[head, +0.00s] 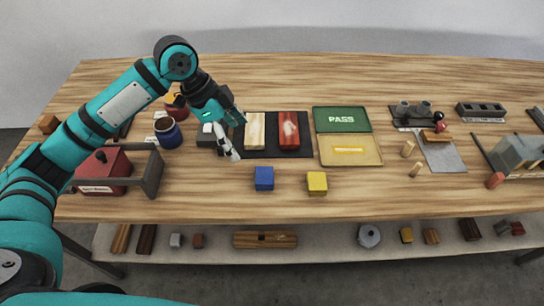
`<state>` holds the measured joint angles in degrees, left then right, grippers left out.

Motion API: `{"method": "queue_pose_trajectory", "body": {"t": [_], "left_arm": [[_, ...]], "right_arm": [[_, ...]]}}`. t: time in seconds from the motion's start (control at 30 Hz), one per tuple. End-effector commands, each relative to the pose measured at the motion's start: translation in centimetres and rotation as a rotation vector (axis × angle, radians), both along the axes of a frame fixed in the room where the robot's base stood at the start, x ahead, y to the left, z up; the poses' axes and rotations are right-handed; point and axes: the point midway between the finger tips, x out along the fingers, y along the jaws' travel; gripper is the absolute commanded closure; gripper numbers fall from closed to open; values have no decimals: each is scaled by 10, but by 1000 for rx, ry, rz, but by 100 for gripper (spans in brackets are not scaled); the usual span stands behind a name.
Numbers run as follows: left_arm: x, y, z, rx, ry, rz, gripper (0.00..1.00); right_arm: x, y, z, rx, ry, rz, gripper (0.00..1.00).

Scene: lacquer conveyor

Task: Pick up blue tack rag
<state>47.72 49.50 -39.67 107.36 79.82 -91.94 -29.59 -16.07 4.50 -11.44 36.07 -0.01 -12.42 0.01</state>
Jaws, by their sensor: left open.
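A blue block-shaped item (264,178), which looks like the blue tack rag, sits near the front edge of the wooden table. A yellow one of similar shape (317,182) sits to its right, apart from it. My left gripper (229,147) is open, behind and to the left of the blue item, and not touching it. The gripper and its arm partly cover a grey and white object behind them. My right gripper does not show.
A dark mat (272,152) holds a cream and a red board (289,130). A green PASS panel (342,119) adjoins a tan tray (350,163). A blue jar (167,132) and a red box (103,172) stand at left. The table around the blue item's front is clear.

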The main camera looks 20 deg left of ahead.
Motion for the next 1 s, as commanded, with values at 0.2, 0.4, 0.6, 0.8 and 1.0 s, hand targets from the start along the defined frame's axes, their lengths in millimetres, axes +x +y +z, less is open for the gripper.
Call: {"method": "queue_pose_trajectory", "body": {"t": [0.2,0.4,0.6,0.8,1.0], "left_arm": [[2,-4,-12,-3,7,-4,13],[6,-21,-52,-5,7,-3,13],[10,-35,-89,-4,4,-4,13],[13,-42,-106,-4,1,-2,13],[14,-47,-125,-4,6,-3,13]], "right_arm": [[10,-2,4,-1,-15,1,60],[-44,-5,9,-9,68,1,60],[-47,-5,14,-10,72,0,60],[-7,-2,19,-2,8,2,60],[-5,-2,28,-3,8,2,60]]}}
